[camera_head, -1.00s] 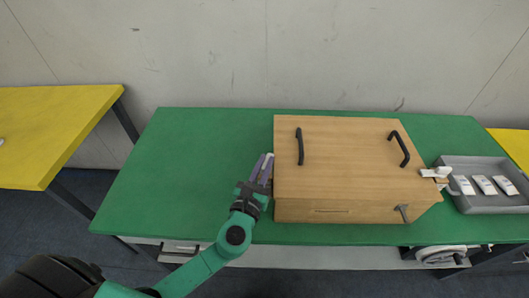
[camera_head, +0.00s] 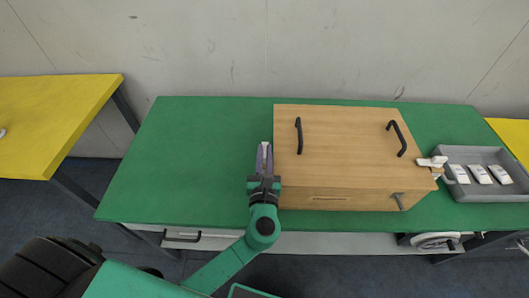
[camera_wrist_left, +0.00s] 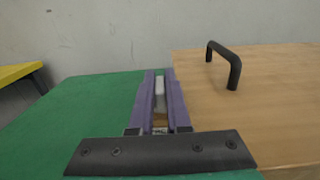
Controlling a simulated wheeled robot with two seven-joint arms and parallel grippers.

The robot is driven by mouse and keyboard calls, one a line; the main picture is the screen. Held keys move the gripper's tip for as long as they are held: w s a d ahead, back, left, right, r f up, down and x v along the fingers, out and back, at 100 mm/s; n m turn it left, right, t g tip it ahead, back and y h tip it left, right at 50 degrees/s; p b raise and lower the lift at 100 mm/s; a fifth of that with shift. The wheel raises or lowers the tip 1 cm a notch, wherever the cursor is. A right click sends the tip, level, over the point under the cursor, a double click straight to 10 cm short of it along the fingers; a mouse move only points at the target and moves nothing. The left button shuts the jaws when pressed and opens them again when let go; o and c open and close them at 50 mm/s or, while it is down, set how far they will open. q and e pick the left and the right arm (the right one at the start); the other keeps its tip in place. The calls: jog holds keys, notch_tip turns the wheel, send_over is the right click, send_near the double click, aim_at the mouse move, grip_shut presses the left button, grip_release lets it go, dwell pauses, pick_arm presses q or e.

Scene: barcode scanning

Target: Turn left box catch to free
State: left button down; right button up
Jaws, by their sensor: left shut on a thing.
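A wooden box (camera_head: 345,150) with two black handles stands on the green table, and its left part also shows in the left wrist view (camera_wrist_left: 260,100). My left gripper (camera_head: 264,158) is at the box's left side, fingers pointing away toward the wall. In the left wrist view its purple fingers (camera_wrist_left: 160,100) are shut on a small white piece, the left catch (camera_wrist_left: 160,95), beside the box's left edge. The fingers hide most of the catch, so its exact angle cannot be told. A white catch (camera_head: 432,162) shows on the box's right side. My right gripper is out of view.
A grey tray (camera_head: 488,197) with several white packs stands right of the box. The green table (camera_head: 190,160) is clear to the left. A yellow table (camera_head: 60,110) stands farther left.

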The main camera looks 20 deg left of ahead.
pick_arm(q)
jog(key=c, duration=0.9)
grip_release()
jog(key=shift+w, duration=0.1)
jog(key=b+v, duration=0.2)
jog(key=v, duration=1.2)
jog(key=shift+s+d, duration=0.1)
jog(key=shift+s, duration=0.2)
